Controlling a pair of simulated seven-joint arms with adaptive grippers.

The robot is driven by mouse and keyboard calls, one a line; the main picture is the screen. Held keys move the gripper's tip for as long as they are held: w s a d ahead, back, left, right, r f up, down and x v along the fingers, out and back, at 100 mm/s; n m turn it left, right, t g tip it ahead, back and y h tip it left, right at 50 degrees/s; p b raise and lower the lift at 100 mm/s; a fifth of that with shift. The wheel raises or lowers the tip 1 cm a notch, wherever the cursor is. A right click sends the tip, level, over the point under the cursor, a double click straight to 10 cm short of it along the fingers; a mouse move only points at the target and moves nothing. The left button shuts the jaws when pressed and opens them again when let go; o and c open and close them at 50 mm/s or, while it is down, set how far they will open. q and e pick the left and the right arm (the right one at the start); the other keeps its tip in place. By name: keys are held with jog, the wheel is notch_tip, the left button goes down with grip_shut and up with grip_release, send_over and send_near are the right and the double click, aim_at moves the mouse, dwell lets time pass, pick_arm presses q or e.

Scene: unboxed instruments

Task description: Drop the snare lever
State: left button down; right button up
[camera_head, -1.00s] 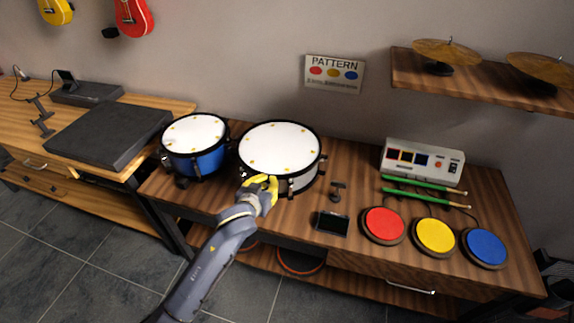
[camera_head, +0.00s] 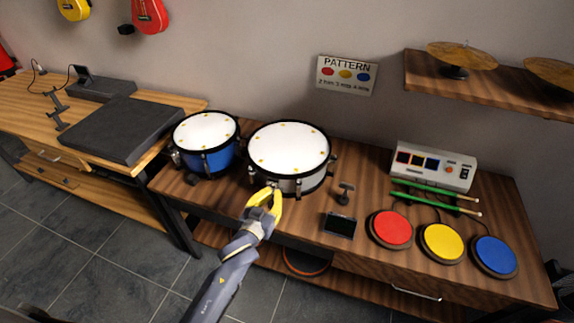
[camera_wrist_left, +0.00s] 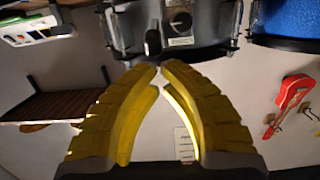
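The snare drum (camera_head: 289,150) has a white head and a silver shell. It stands on the wooden table beside a blue drum (camera_head: 205,145). In the left wrist view the grey snare shell (camera_wrist_left: 205,30) is at the top, with a small black lever (camera_wrist_left: 152,42) on its side. My left gripper (camera_head: 272,192) is in front of the snare's near side. Its yellow fingers bow outward and their tips come together (camera_wrist_left: 160,67) just short of the lever, with nothing seen between them. In the head view the lever cannot be made out. My right gripper is out of view.
Red (camera_head: 390,229), yellow (camera_head: 442,242) and blue (camera_head: 494,255) pads lie at the right. A small black screen (camera_head: 339,225) and a small dark stand (camera_head: 345,193) are right of the snare. Green sticks (camera_head: 435,198) lie before a white console (camera_head: 435,166).

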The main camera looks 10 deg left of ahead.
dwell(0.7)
pick_arm(q)
jog(key=r, duration=0.3)
jog(key=shift+w+r, duration=0.1)
jog(key=shift+w, duration=0.3)
jog(key=shift+s+r, duration=0.1)
jog(key=shift+r, duration=0.2)
jog(key=f+v, duration=0.1)
jog(key=v, duration=0.8)
jog(key=shift+s+f, duration=0.4)
jog(key=shift+f, duration=0.15)
